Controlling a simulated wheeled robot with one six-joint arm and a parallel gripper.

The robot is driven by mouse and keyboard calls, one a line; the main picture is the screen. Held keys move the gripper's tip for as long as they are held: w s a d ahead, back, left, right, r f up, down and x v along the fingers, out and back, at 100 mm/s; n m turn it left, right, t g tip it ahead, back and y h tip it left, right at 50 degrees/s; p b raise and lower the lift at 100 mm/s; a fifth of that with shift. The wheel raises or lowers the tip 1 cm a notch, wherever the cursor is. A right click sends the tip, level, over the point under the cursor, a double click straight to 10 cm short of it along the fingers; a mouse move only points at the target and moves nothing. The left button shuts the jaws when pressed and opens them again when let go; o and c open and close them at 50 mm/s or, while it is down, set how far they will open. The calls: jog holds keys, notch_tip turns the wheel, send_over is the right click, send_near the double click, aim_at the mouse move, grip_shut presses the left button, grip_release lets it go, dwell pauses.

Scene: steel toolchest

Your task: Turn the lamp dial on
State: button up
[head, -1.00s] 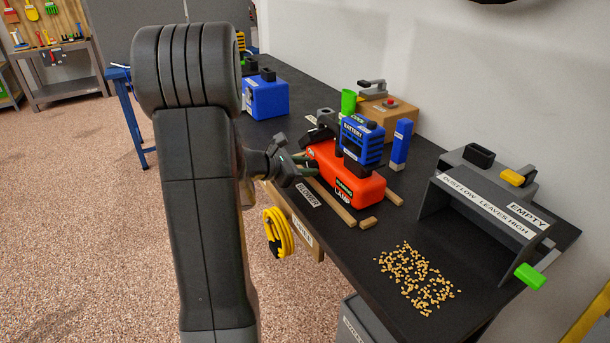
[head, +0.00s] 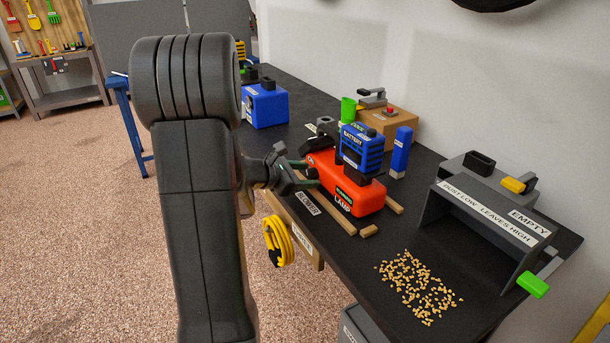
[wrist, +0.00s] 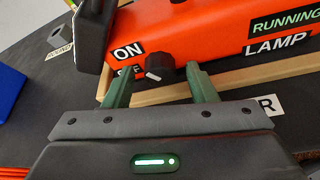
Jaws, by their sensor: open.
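The orange lamp body (head: 352,199), labelled RUNNING LAMP, sits on the dark bench; it also fills the top of the wrist view (wrist: 215,35). Its dial (wrist: 159,67) is a small dark knob with a pale pointer mark on its lower left side, towards the partly covered OFF label (wrist: 128,71). The ON label (wrist: 128,51) is above that. My gripper (wrist: 160,77) is open, with one green finger on each side of the dial; I cannot tell whether either touches it. In the head view my gripper (head: 308,173) is at the lamp's left end, where the dial is hidden.
A blue battery block (head: 361,147) stands on or behind the lamp. Wooden strips (head: 333,210) lie around the lamp's base. A grey dust box (head: 485,215) stands at the right, with loose pellets (head: 417,286) before it. A yellow cable coil (head: 277,241) hangs at the bench edge.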

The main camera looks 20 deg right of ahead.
jog(key=p+v, duration=0.1)
jog(key=v, duration=1.2)
jog(key=shift+a, duration=0.3)
jog(key=shift+d+r, duration=0.1)
jog(key=b+x, duration=0.1)
jog(key=x, duration=1.2)
jog(key=shift+d, duration=0.3)
